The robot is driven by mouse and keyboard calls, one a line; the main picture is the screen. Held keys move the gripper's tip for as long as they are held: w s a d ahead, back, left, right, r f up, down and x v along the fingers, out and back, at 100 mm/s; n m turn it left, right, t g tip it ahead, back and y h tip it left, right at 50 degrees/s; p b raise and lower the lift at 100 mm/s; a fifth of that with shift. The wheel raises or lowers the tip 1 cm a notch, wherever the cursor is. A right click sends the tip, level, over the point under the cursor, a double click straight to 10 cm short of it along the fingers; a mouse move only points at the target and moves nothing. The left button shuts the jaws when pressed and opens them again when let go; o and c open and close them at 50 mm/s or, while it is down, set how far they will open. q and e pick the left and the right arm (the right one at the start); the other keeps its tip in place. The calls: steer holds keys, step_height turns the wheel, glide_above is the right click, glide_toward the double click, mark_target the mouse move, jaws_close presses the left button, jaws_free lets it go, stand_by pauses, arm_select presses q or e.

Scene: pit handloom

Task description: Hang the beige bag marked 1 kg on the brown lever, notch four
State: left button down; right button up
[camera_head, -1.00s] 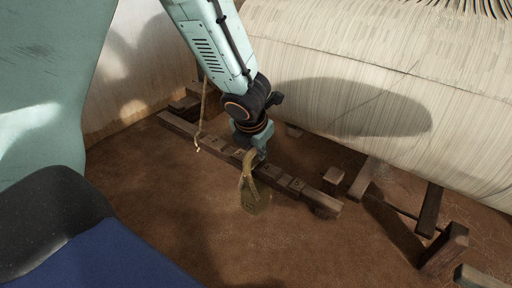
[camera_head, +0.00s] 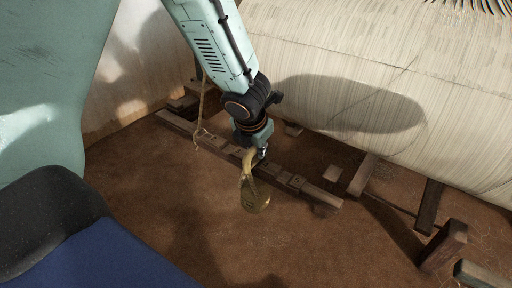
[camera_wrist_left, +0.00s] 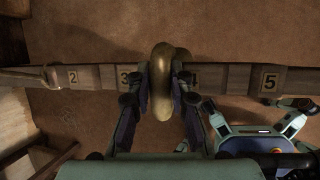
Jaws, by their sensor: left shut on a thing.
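My left gripper (camera_head: 262,152) is shut on the loop of a beige bag (camera_head: 256,196). The bag hangs on the near side of the brown lever (camera_head: 178,122), and its mark cannot be read. In the left wrist view, the loop (camera_wrist_left: 162,60) crosses the lever (camera_wrist_left: 225,77) between the plates 3 and 4, close to 4. Plate 4 (camera_wrist_left: 193,77) is partly hidden by a finger. I cannot tell whether the loop touches the lever. My right gripper is not in view.
A cord (camera_head: 201,107) runs down to the lever's left part. A big warp roll (camera_head: 390,70) lies behind. Wooden posts (camera_head: 444,243) stand at the right. Brown floor (camera_head: 300,245) in front is clear.

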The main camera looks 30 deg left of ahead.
arm_select(q)
steer(key=c, duration=1.1)
jaws_free()
steer(key=shift+f, duration=0.1)
steer(key=shift+c, duration=0.2)
steer(key=shift+s+f, duration=0.1)
steer(key=shift+s+r, duration=0.1)
steer(key=shift+r, duration=0.45)
steer(key=v, duration=1.1)
